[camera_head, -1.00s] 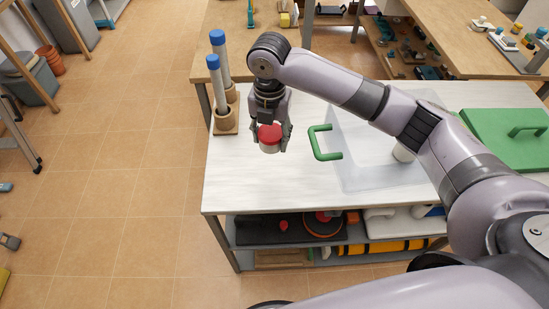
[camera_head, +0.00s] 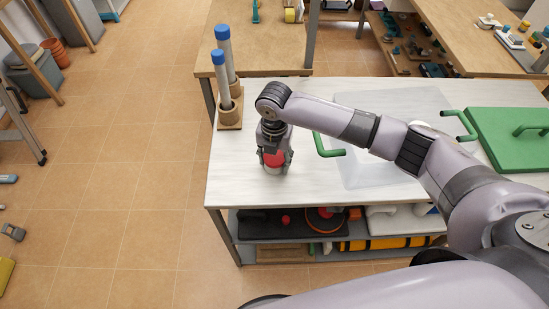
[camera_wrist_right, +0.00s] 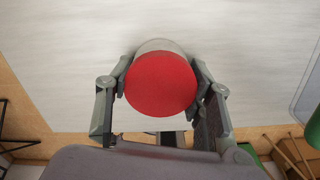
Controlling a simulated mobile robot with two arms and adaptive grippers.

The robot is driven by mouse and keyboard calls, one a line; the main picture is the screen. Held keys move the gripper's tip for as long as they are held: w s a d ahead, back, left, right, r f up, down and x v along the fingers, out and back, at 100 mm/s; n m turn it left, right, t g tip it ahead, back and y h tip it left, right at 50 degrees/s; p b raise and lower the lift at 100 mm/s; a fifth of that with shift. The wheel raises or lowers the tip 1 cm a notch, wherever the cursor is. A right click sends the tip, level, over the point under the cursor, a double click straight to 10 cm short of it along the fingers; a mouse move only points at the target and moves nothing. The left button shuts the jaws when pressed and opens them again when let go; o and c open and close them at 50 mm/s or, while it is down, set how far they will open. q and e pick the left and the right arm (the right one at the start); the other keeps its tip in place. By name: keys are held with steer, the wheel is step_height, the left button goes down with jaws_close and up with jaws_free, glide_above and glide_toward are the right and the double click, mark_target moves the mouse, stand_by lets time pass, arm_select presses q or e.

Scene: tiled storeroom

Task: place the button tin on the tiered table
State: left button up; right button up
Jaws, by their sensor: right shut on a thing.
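The button tin (camera_head: 273,166) is a short pale cylinder with a red lid. It also fills the middle of the right wrist view (camera_wrist_right: 160,84). My right gripper (camera_head: 274,163) is shut around the tin's sides from above, over the left part of the tiered table (camera_head: 235,178). The tin looks upright. I cannot tell whether its base touches the white top. The table has a lower grey shelf under the white top. My left gripper is not in view.
A wooden holder (camera_head: 231,112) with blue-capped tubes stands at the table's back left. A green handle (camera_head: 328,148) on a clear sheet lies right of the tin, with a green lid (camera_head: 512,140) farther right. The white top's front left is clear.

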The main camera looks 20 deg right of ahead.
mark_target(274, 157)
steer(key=o, duration=1.2)
steer(key=shift+f, duration=0.1)
step_height(274, 157, up, 12)
steer(key=shift+r, duration=0.2)
